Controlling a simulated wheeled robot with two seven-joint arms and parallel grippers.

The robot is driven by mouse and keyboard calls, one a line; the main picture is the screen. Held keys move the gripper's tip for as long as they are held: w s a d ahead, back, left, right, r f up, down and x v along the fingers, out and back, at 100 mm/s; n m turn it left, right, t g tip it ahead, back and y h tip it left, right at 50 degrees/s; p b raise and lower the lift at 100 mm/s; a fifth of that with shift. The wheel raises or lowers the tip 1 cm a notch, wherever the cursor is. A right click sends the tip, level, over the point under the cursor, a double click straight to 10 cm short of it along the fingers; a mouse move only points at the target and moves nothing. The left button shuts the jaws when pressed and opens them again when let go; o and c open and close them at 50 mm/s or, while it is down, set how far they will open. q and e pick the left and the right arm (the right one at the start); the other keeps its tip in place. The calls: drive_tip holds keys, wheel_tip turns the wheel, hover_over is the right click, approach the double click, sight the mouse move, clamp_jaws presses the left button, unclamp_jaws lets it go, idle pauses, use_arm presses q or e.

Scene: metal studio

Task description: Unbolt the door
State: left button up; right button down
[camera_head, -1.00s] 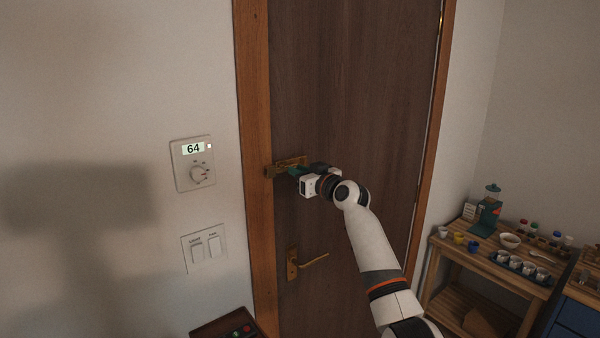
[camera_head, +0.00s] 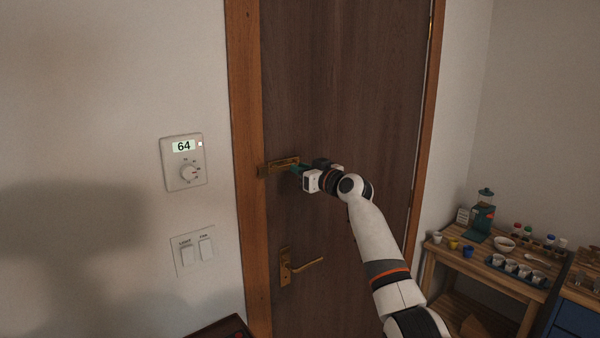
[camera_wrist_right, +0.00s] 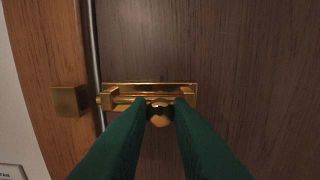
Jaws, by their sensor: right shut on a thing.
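The brown wooden door (camera_head: 345,80) is closed in its frame. A brass bolt (camera_head: 284,164) is mounted on it near the left edge; it also shows in the right wrist view (camera_wrist_right: 150,88). The brass keeper (camera_wrist_right: 70,100) is on the frame. The rod's tip shows just left of the bolt's left bracket, with a gap between it and the keeper. My right gripper (camera_head: 296,170), with dark green fingers, is shut on the bolt's round knob (camera_wrist_right: 160,118). The fingers hide part of the rod. My left gripper is not in view.
A brass lever handle (camera_head: 305,265) sits below the bolt. A thermostat (camera_head: 184,162) and a switch plate (camera_head: 193,251) are on the wall at left. A wooden table (camera_head: 480,268) with cups and a grinder stands at right.

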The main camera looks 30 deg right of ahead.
drive_tip(key=c, duration=1.5)
unclamp_jaws()
drive_tip(key=shift+d+r, duration=0.1)
drive_tip(key=shift+d, duration=0.1)
drive_tip(key=shift+o, duration=0.9)
drive_tip(key=shift+d, duration=0.1)
drive_tip(key=s+d+b, duration=0.1)
drive_tip(key=s+b, duration=0.4)
drive_tip(key=s, duration=0.7)
drive_tip(key=shift+d+b, duration=0.35)
drive_tip(key=shift+b, duration=0.05)
drive_tip(key=shift+w, duration=0.1)
